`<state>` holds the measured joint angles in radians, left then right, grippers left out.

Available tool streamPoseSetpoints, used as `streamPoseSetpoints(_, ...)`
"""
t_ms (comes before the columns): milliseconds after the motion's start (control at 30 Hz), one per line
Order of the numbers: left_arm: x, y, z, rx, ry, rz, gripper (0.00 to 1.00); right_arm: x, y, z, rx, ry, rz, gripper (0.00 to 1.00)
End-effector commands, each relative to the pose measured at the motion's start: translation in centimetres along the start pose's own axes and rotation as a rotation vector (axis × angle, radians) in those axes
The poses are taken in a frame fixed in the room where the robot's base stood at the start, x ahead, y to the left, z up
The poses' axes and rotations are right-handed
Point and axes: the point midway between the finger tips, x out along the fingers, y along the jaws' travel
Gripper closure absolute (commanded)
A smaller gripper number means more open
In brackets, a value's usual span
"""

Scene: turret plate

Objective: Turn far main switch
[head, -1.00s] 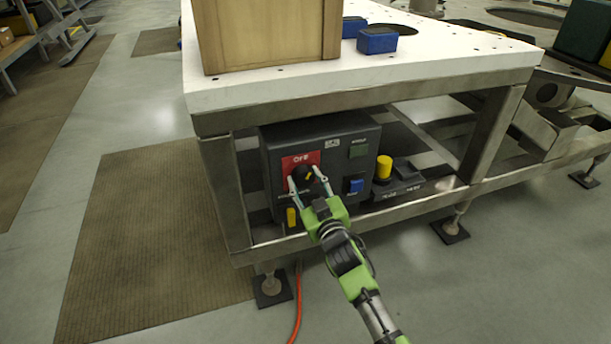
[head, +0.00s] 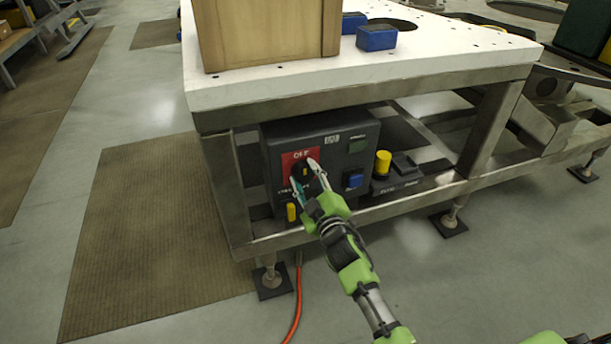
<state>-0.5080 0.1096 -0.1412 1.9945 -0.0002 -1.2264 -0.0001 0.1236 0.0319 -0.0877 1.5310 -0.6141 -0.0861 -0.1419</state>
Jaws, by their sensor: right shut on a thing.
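The main switch is a round black rotary knob (head: 304,171) with a yellow mark, on a red plate (head: 289,158) lettered "OFF". It sits on the front of a dark control box (head: 337,147) under the white-topped table. My right gripper (head: 307,172) is at the knob, its two fingers closed on either side of it, one upper right and one lower left. The yellow mark looks close to upright. The fingers hide part of the knob's edge. My left gripper is not in view.
A steel frame leg (head: 227,190) is close on the left. An orange cable (head: 297,300) hangs to the floor.

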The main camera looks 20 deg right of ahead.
Motion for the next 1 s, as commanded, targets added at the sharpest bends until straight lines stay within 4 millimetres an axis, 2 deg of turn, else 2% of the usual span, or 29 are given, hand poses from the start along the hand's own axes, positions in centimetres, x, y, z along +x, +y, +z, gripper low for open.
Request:
streamPoseSetpoints(333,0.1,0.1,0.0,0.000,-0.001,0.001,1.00,0.0,0.1,-0.1,-0.008,0.003,0.001,0.82)
streamPoseSetpoints(367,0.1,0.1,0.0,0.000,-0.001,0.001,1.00,0.0,0.1,-0.1,-0.008,0.003,0.001,0.55)
streamPoseSetpoints(400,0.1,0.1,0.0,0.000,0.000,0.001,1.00,0.0,0.1,-0.1,-0.008,0.003,0.001,0.45)
streamPoseSetpoints(433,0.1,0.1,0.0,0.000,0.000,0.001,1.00,0.0,0.1,-0.1,-0.008,0.002,0.001,0.44)
streamPoseSetpoints(767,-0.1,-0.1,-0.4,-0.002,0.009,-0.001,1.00,-0.1,0.0,0.0,-0.005,0.001,0.000,0.44)
streamPoseSetpoints(867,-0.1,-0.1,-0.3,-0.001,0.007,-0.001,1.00,-0.8,-0.1,0.1,-0.005,-0.001,-0.001,0.44)
streamPoseSetpoints(1000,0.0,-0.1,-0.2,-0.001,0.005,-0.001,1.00,-3.0,-0.1,0.1,-0.005,-0.001,-0.002,0.44)
